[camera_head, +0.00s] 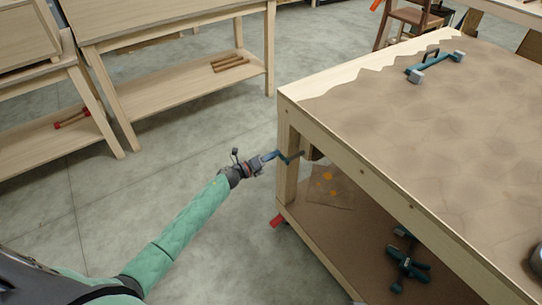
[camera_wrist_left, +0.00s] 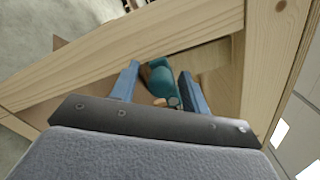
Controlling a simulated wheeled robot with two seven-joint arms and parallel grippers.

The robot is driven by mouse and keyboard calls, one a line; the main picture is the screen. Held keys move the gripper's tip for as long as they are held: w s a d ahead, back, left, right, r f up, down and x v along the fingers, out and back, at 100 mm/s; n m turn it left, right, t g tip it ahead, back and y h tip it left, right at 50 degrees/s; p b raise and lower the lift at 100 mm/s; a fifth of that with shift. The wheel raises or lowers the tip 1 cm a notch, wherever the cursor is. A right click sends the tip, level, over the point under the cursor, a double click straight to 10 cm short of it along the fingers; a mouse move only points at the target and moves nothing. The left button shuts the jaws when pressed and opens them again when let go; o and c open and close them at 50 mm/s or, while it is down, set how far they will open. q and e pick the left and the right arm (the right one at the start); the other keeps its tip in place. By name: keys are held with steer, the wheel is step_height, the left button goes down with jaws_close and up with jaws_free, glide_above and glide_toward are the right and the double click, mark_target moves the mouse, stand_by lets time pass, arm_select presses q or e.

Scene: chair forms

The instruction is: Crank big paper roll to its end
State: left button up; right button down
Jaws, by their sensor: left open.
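My left gripper (camera_head: 268,157) is open beside the near left corner of the workbench. In the left wrist view a teal rounded part (camera_wrist_left: 162,80), seemingly of the crank, shows between the two blue fingers of the left gripper (camera_wrist_left: 162,88). I cannot tell whether the fingers touch it. The paper roll is mostly hidden under the bench top. Brown paper (camera_head: 400,140) with a torn edge covers the bench top.
The bench's wooden leg (camera_head: 288,165) stands close to the gripper. A teal clamp bar (camera_head: 435,67) lies on the paper. The lower shelf (camera_head: 335,235) holds a teal tool (camera_head: 405,268). Other wooden tables (camera_head: 165,60) stand at the back left, with clear floor between.

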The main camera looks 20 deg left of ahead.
arm_select(q)
steer(key=shift+c, duration=0.5)
steer(key=c, duration=0.8)
steer(key=shift+f, duration=0.1)
steer(key=shift+c, duration=0.2)
